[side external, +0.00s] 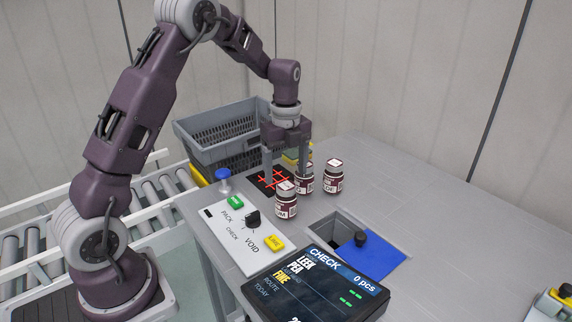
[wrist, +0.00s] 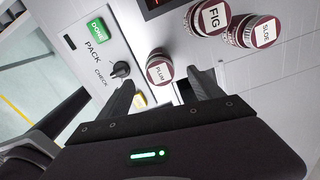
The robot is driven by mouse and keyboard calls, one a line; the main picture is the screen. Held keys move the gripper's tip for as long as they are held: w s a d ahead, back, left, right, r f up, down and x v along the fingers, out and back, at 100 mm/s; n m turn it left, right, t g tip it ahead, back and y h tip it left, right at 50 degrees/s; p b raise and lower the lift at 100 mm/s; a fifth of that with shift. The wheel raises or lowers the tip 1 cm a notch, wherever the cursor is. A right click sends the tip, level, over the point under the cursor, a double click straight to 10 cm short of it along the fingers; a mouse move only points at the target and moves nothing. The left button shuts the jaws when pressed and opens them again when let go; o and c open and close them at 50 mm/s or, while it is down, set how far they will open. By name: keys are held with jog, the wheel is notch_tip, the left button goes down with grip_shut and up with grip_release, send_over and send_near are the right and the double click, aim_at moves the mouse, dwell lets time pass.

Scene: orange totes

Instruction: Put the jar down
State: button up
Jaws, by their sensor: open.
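Three dark red jars with white-labelled lids stand upright on the grey table. The PLUM jar (side external: 285,201) is nearest the control panel; in the wrist view (wrist: 160,68) it shows just past the fingertips, between them in the picture. The FIG jar (side external: 305,181) is close behind it, and it shows at the top of the wrist view (wrist: 207,18). The SLOE jar (side external: 333,179) stands to the right, also in the wrist view (wrist: 256,33). My gripper (side external: 286,167) is open and points down above the jars; its fingers (wrist: 163,83) hold nothing.
A black pad with red lines (side external: 265,187) lies beside the jars. A panel (side external: 240,240) has a knob and buttons. A display (side external: 315,290) and a recess with a blue flap (side external: 357,255) are in front. A grey crate (side external: 205,155) stands behind.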

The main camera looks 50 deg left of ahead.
notch_tip(320, 180, up, 2)
jog(key=shift+r, duration=0.25)
jog(key=s+d+r+n+t, duration=0.3)
jog(key=s+d+r+n, duration=0.5)
jog(key=s+r, duration=0.3)
jog(key=s+d+r+n+t, duration=0.1)
jog(key=s+d+n+t, duration=0.1)
jog(key=s+d+n, duration=0.4)
jog(key=s+n, duration=0.5)
jog(key=s, duration=0.5)
jog(key=shift+s+r+n+t, duration=0.15)
jog(key=shift+s+n+t, duration=0.15)
jog(key=shift+n, duration=0.1)
